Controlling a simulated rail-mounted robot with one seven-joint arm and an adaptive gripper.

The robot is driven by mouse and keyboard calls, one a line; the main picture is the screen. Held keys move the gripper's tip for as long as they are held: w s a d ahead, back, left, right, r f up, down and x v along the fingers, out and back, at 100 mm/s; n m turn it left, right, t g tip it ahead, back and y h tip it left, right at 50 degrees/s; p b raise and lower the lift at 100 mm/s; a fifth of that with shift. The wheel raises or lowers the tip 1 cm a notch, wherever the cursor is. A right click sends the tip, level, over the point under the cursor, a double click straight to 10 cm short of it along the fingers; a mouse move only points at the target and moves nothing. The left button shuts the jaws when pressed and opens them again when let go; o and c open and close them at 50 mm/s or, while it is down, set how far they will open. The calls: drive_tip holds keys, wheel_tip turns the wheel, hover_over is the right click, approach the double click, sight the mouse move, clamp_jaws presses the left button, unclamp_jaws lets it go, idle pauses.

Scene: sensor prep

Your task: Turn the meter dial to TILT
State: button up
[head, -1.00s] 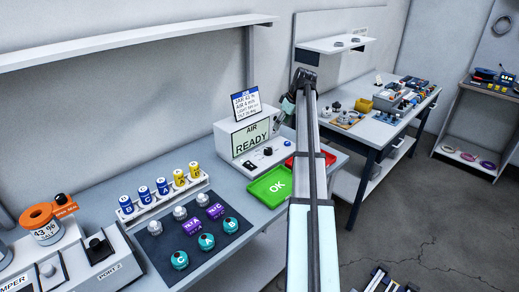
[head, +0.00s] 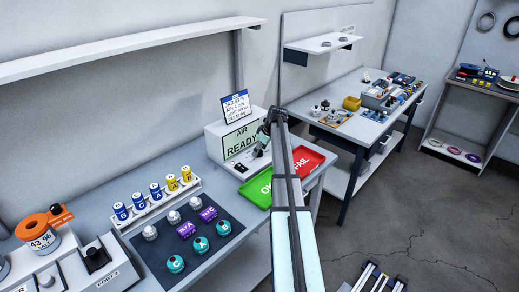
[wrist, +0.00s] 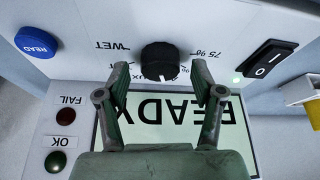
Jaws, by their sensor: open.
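The meter (head: 213,141) is a white box on the bench, with a screen reading AIR READY. In the wrist view, which shows the panel upside down, the black ribbed dial (wrist: 160,60) sits above the READY screen (wrist: 105,125). Labels WET and 75 % show around it; other lettering is partly covered, and I cannot read TILT. My gripper (wrist: 161,82) is open, its two fingertips on either side of the dial with gaps visible. Contact cannot be told. In the head view my gripper (head: 262,142) is in front of the meter's right side and hides the dial.
A blue READ button (wrist: 36,42), a black rocker switch (wrist: 268,62), and FAIL (wrist: 66,117) and OK (wrist: 58,161) lamps flank the dial. A green OK tray (head: 257,192) and red FAIL tray (head: 305,160) lie beside the meter. Jars and pucks stand at the bench's left.

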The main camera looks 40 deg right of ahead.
drive_tip(key=shift+w+f, duration=0.1)
drive_tip(key=shift+f, duration=0.25)
drive_tip(key=c, duration=1.1)
drive_tip(key=shift+c, duration=0.2)
